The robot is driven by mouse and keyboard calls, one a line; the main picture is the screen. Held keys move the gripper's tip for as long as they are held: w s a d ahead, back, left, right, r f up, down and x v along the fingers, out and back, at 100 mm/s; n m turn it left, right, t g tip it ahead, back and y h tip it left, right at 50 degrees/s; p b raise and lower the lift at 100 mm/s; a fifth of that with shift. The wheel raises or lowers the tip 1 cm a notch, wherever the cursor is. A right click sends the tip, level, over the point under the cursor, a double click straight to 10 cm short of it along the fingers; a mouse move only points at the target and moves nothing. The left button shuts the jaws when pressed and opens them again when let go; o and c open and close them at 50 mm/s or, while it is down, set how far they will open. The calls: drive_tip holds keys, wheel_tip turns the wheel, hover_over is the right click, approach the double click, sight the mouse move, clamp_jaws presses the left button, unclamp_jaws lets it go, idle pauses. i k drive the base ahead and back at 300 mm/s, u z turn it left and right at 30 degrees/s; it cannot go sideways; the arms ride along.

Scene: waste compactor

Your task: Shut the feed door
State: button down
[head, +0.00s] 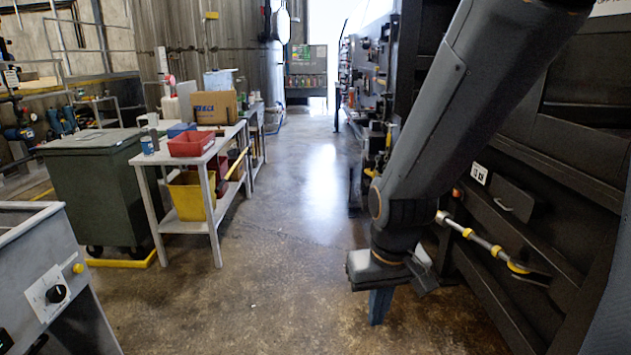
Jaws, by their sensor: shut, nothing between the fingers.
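The dark compactor (570,160) fills the right side, its long side running away from me. A dark panel on it carries a small light handle (503,205). I cannot tell for sure which panel is the feed door or how far open it stands. A grey rod with yellow bands (482,241) slants down to the right in front of the compactor, its left end by my arm. My gripper (380,306) points down over the floor at centre right, left of the compactor. Its blue fingers are shut and empty. My arm hides part of the compactor.
A grey table (217,241) on the left holds a red bin (191,144) and a cardboard box (214,107); a yellow bin (190,196) is underneath. A green wheeled bin (95,190) stands beside it. A grey control box (45,270) is at near left. The middle floor is clear.

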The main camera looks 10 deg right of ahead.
sight(605, 156)
drive_tip(key=z, duration=0.45)
drive_tip(key=i, duration=1.1)
drive_tip(key=z, duration=0.8)
